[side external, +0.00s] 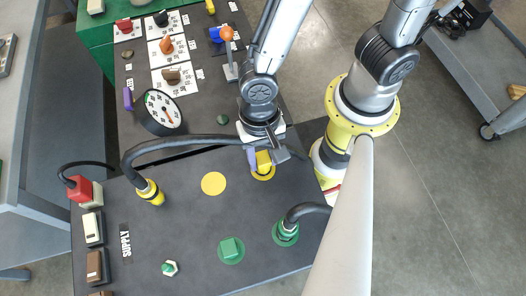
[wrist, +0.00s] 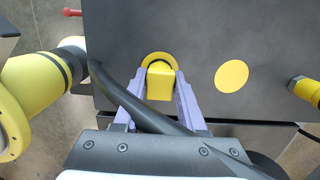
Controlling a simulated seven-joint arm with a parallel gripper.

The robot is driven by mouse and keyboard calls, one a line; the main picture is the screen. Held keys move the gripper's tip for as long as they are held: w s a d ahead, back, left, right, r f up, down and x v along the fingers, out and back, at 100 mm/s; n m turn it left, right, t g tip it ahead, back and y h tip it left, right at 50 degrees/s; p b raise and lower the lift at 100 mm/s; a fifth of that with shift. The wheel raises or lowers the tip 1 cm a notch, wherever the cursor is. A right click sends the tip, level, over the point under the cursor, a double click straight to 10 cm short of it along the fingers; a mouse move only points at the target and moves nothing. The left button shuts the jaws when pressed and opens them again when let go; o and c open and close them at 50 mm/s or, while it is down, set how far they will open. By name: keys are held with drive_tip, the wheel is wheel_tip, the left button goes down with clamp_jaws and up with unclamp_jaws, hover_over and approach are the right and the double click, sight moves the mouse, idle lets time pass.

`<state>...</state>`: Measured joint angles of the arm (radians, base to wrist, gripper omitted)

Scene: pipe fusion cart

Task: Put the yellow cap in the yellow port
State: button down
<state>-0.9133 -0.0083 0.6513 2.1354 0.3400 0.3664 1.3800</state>
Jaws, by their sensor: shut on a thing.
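The yellow cap (wrist: 161,83) is a block held between the two purple fingers of my gripper (wrist: 161,98) in the wrist view. The yellow port (wrist: 146,58) is a yellow ring around a dark opening, seen just beyond the cap. In the side view the cap (side external: 264,159) is over the port (side external: 264,178), upright as far as I can see. My gripper (side external: 257,160) points down there, shut on the cap. The cap and fingers hide most of the opening, so I cannot tell whether the cap is in it or just above.
A flat yellow disc (side external: 213,183) lies bare on the panel. A black hose (side external: 185,141) with a yellow end (side external: 151,193) runs close behind my gripper. A gauge (side external: 163,111) stands behind.

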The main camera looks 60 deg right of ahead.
drive_tip(key=shift+c, duration=2.3)
unclamp_jaws()
drive_tip(key=shift+f, duration=0.1)
wheel_tip(320, 180, up, 12)
drive_tip(key=w+d, duration=0.1)
drive_tip(key=d+r+n+t, duration=0.3)
drive_tip(key=d+r, duration=0.3)
drive_tip(key=d, duration=0.5)
drive_tip(key=w+d+r+n+t+h, duration=0.1)
drive_tip(key=d+r+n+t, duration=0.2)
drive_tip(key=d, duration=0.7)
wheel_tip(320, 180, up, 3)
drive_tip(key=n, duration=0.3)
drive_tip(key=shift+w+d+t, duration=0.15)
drive_tip(key=shift+d+t, duration=0.15)
drive_tip(key=shift+d, duration=0.05)
